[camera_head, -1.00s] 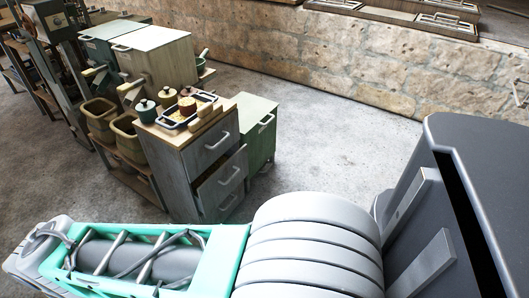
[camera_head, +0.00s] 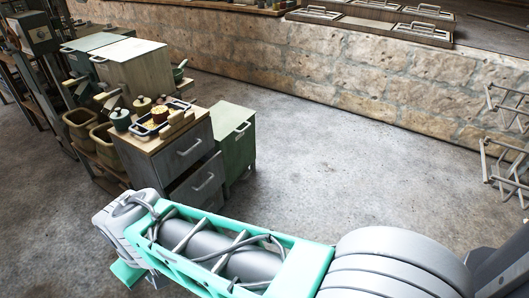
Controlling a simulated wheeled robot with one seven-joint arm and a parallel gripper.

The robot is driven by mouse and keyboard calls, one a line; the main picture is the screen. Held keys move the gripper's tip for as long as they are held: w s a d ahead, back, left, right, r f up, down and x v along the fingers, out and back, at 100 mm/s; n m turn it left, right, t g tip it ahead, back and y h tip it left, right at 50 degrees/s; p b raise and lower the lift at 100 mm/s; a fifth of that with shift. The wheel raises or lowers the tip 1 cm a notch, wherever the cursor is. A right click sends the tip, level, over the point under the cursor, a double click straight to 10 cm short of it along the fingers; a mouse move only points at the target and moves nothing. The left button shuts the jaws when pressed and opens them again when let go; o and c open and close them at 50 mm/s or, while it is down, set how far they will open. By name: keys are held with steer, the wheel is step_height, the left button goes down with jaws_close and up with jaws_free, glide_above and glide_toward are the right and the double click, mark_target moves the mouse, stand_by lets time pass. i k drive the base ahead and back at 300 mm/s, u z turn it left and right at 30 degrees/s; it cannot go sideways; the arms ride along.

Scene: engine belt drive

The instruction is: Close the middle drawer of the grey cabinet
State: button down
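The grey cabinet (camera_head: 187,148) stands left of the middle, with a wooden top and drawer fronts facing right and toward me. Its middle drawer (camera_head: 192,187) sticks out a little, with a dark gap above its front and a metal handle on it. The top drawer looks shut. The lowest part of the cabinet is partly hidden behind my arm. My arm crosses the bottom of the view in front of the cabinet. My gripper's fingers do not show.
Pots and a tray (camera_head: 157,125) stand on the cabinet top. A green cabinet (camera_head: 233,140) stands close behind on the right. Bins (camera_head: 80,125) and a larger cabinet (camera_head: 135,68) are at the left. A metal rack (camera_head: 508,150) is at the right edge. The floor between is clear.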

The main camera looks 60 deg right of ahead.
mark_target(194, 186)
steer(key=z, duration=0.65)
steer(key=i, duration=1)
